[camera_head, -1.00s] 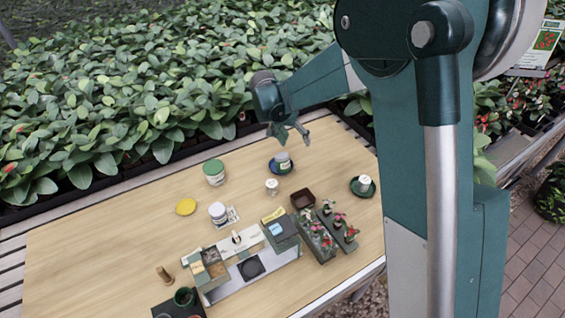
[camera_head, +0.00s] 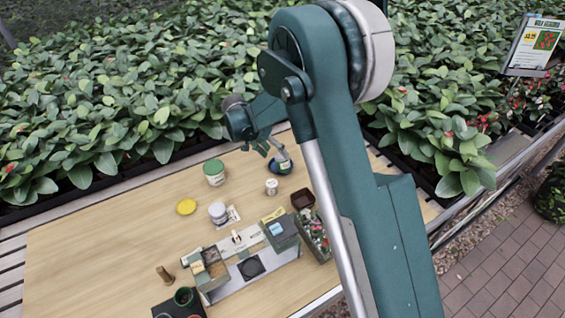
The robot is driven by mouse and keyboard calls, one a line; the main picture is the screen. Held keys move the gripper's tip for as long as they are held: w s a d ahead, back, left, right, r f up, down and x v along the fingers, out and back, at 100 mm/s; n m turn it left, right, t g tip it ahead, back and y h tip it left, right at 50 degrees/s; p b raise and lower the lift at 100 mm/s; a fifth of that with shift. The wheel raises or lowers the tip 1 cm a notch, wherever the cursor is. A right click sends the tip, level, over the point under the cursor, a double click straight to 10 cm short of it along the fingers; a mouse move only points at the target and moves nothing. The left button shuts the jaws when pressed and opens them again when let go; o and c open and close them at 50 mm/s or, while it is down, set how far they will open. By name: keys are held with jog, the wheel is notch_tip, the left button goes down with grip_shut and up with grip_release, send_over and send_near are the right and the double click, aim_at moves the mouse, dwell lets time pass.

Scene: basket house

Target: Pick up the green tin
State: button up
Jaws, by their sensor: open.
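A white tin with a green lid (camera_head: 214,173) stands upright near the back edge of the wooden table. It is the closest match to a green tin. My gripper (camera_head: 270,149) is open and empty, above the table's back edge, to the right of this tin and higher in the picture. It is apart from the tin. In the picture its fingers lie close to a small jar on a blue saucer (camera_head: 272,167); I cannot tell whether they touch.
A small white jar (camera_head: 271,187), a yellow disc (camera_head: 186,207) and a grey-lidded jar (camera_head: 217,212) stand near the tin. A grey organiser (camera_head: 247,273) and a dark green cup (camera_head: 184,296) are nearer the front. The table's left part is clear.

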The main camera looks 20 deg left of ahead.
aim_at(280, 157)
jog(key=shift+f, duration=0.1)
jog(key=shift+x, duration=1.25)
jog(key=shift+b+x, duration=0.5)
jog(key=shift+x, duration=2.1)
jog(key=shift+s+d, duration=0.1)
jog(key=shift+d, duration=0.1)
jog(key=shift+c, duration=0.2)
jog(key=c, duration=1.1)
jog(key=shift+r+p, duration=0.6)
jog(key=shift+r, duration=4.5)
